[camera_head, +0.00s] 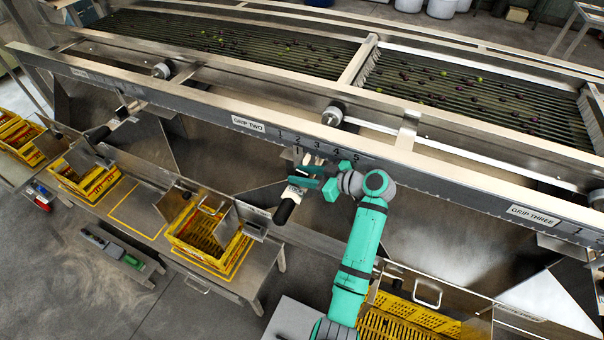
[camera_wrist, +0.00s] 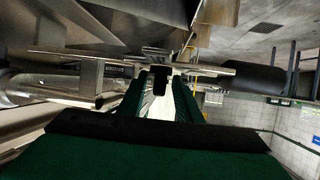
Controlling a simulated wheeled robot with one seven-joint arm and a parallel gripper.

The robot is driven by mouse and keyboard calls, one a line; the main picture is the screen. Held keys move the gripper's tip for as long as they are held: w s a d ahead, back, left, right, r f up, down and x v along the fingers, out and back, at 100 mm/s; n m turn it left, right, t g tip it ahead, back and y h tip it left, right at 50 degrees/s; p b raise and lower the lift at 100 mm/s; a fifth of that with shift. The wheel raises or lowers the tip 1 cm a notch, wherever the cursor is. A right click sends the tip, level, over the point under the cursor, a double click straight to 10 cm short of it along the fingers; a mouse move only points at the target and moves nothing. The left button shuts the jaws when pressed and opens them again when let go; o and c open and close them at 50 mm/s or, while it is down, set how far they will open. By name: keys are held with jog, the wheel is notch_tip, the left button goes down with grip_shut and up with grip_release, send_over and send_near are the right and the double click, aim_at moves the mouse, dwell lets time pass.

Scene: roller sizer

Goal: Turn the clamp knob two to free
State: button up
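The rail label GRIP TWO (camera_head: 249,124) and a scale of numbers are on the front rail. Below the scale, a small metal bracket (camera_head: 297,158) hangs near my gripper (camera_head: 306,177), whose teal fingers point left under the rail. In the wrist view, my gripper (camera_wrist: 158,92) has its two fingers apart, with a bright gap between them. A small dark part, likely clamp knob two (camera_wrist: 160,80), shows between the fingertips, below a metal crossbar. I cannot tell whether the fingers touch it. A black handle (camera_head: 285,210) is just below my gripper; it also shows in the wrist view (camera_wrist: 255,78).
The long front rail (camera_head: 420,178) runs just above my gripper. A round metal fitting (camera_head: 333,116) sits behind the rail. Yellow crates stand below, one (camera_head: 205,235) at lower left. A metal chute (camera_head: 230,160) lies behind the handle. Olives lie on the rollers.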

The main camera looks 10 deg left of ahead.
jog(key=shift+d+r, duration=0.1)
jog(key=v, duration=1)
jog(key=shift+d, duration=0.3)
